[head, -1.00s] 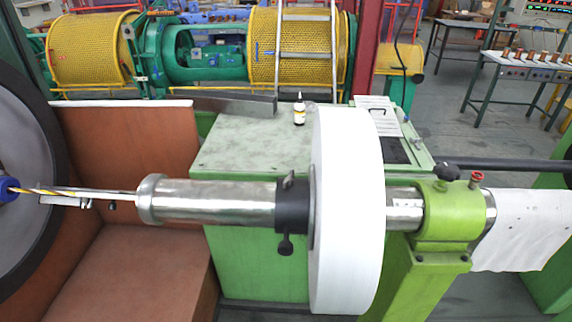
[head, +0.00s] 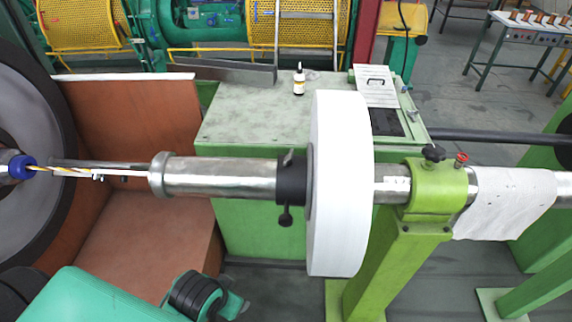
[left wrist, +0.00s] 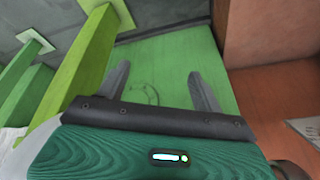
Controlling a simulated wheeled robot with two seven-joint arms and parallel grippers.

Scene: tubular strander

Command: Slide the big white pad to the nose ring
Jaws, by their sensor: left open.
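The big white pad (head: 340,190) is a thick disc on a horizontal steel tube in the head view. A black collar (head: 291,181) with a clamp screw touches or nearly touches its left face. The nose ring (head: 160,174) is the wider steel rim at the tube's left end. A bare length of tube (head: 222,176) lies between ring and collar. My left gripper (left wrist: 160,88) is open and empty in the left wrist view, over a green surface. The pad does not show clearly there. In the head view only my left arm shows, low at left.
A green support post (head: 433,192) holds the tube right of the pad. A green cabinet (head: 235,122) stands behind, with a small bottle (head: 299,80) on top. A reddish-brown panel (head: 130,130) is behind the nose ring. A thin striped strand (head: 65,170) runs left from the ring.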

